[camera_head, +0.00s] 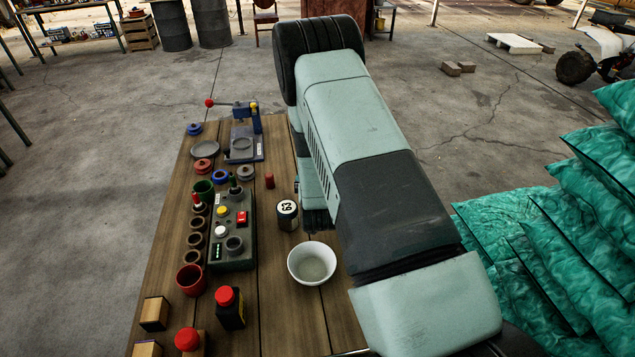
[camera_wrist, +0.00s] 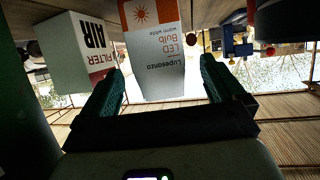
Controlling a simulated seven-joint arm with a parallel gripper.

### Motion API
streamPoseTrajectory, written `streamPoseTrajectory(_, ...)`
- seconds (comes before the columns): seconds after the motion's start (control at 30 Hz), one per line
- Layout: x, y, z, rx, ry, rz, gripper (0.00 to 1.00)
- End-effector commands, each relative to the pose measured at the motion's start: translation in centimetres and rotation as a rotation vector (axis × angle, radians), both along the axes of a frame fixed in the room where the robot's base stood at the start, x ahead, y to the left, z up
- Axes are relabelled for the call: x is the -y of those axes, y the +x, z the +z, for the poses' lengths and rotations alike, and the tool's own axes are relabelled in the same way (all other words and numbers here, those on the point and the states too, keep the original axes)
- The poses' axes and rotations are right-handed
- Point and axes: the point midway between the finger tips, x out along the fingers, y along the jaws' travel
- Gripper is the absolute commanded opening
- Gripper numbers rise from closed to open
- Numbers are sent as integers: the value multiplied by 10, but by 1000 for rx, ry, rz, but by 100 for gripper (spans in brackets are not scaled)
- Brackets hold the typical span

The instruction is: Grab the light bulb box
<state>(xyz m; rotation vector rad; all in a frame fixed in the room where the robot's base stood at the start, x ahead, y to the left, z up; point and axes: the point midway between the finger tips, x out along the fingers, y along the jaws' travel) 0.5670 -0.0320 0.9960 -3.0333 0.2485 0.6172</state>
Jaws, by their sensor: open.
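The light bulb box (camera_wrist: 154,50) is white with an orange panel and a sun mark, and reads "LED Bulb warm white". It shows in the wrist view just ahead of my gripper (camera_wrist: 160,75), in line with the space between the two green fingers. The fingers stand apart, one toward each side of the box. I cannot tell how far the box reaches between them. In the head view my arm hides the box and the gripper.
An air filter box (camera_wrist: 75,50) stands close to the bulb box, by the left finger. Green sacks (camera_head: 570,240) are piled at right.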

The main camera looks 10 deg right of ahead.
Motion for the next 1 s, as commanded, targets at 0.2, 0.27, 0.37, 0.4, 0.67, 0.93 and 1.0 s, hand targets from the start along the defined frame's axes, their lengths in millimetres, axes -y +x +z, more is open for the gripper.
streamPoseTrajectory(0.2, 3, 11, -12, 12, -6, -2, 96)
streamPoseTrajectory(0.27, 4, 18, -15, 11, -6, -2, 96)
streamPoseTrajectory(0.37, 6, 30, -20, 10, -4, -1, 96)
streamPoseTrajectory(0.4, 7, 34, -22, 11, -5, -1, 96)
streamPoseTrajectory(0.67, 8, 44, -26, 9, -5, -1, 96)
streamPoseTrajectory(0.93, 8, 44, -25, 8, -5, -1, 76)
streamPoseTrajectory(1.0, 8, 44, -25, 8, -5, -1, 65)
